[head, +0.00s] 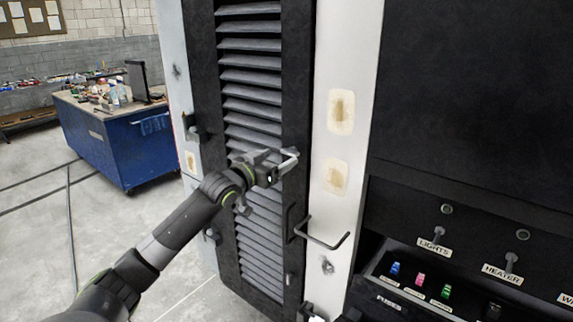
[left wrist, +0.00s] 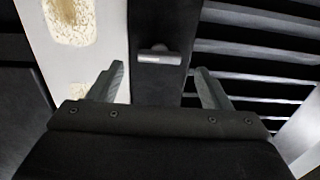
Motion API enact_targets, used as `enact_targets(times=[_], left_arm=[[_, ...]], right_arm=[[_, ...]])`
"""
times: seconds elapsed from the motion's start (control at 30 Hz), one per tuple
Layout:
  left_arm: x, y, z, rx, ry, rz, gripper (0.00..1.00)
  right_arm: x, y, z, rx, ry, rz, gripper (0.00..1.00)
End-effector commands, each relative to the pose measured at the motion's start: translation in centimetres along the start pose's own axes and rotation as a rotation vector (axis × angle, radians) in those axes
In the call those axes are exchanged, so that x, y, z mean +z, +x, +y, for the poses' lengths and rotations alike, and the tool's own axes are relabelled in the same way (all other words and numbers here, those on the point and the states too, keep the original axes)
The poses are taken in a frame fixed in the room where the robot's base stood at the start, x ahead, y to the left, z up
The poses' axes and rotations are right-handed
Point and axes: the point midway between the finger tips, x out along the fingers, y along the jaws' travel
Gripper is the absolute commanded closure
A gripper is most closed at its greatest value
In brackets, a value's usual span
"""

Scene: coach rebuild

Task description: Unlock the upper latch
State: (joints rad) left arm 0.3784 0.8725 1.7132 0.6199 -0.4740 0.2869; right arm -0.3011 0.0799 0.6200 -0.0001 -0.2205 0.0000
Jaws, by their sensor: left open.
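A tall black louvred door (head: 297,70) stands in a white frame. My left gripper (head: 289,160) is open in front of the right border of this door, at about mid-height. In the left wrist view, the upper latch (left wrist: 160,57) is a small grey T-shaped handle, its bar lying crosswise on the black border. It shows ahead of the open fingers of my left gripper (left wrist: 160,83), between them and apart from them. In the head view I cannot make the upper latch out behind the gripper. My right gripper is not in view.
A bent black handle (head: 325,245) sticks out below the gripper. A small lower fitting (head: 289,279) sits on the door border. A dark switch panel (head: 470,250) is at the right. A blue workbench (head: 125,150) stands far left, with open floor before it.

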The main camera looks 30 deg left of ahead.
Motion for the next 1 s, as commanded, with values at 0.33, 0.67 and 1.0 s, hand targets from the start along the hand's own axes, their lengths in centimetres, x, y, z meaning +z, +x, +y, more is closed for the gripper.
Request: enact_targets(times=[0.33,0.67,1.0], left_arm=[[0.1,3.9,0.1,0.001,0.000,0.002,0.28],[-0.1,4.6,0.1,0.002,0.000,0.000,0.28],[-0.1,4.6,0.1,0.002,0.000,0.000,0.57]], right_arm=[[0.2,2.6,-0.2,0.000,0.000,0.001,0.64],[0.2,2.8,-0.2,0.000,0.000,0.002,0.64],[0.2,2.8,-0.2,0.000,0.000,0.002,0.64]])
